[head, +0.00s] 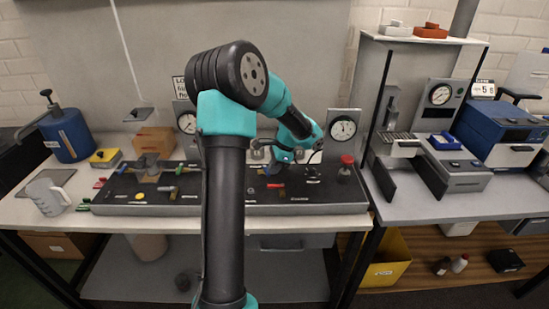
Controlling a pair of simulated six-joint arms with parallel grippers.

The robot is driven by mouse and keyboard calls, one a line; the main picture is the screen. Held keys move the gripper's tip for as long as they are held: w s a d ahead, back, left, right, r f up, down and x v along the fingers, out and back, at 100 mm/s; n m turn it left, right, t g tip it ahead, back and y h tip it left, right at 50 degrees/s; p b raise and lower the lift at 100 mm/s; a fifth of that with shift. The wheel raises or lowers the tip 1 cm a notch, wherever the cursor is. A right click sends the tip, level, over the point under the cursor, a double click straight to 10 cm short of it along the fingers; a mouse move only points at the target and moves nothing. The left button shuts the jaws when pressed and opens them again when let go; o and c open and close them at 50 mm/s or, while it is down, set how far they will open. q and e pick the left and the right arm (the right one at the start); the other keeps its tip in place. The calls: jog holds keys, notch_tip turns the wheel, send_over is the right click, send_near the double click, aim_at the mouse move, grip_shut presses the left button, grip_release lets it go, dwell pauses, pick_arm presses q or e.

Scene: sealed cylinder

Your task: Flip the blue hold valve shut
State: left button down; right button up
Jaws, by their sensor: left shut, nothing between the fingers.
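A dark panel (340,195) with valves and fittings lies along the bench. The handle's exact angle is too small to make out. My right gripper is not in view.
Gauges (343,129) stand behind the panel. A red knob (347,160) is at its right end. A grey jug (47,196) and a blue pump tank (68,135) stand at left. A second bench with a blue box (497,130) is at right.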

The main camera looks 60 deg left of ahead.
pick_arm(q)
jog(key=shift+s+m, duration=0.15)
jog(key=shift+m, duration=0.25)
jog(key=shift+a, duration=0.15)
jog(key=shift+a, duration=0.65)
jog(key=w, duration=0.1)
jog(key=w+d, duration=0.1)
jog(key=w, duration=0.1)
jog(key=shift+w+d, duration=0.1)
jog(key=shift+d, duration=0.25)
jog(key=v, duration=1)
jog(key=shift+d, duration=0.2)
jog(key=shift+w, duration=0.1)
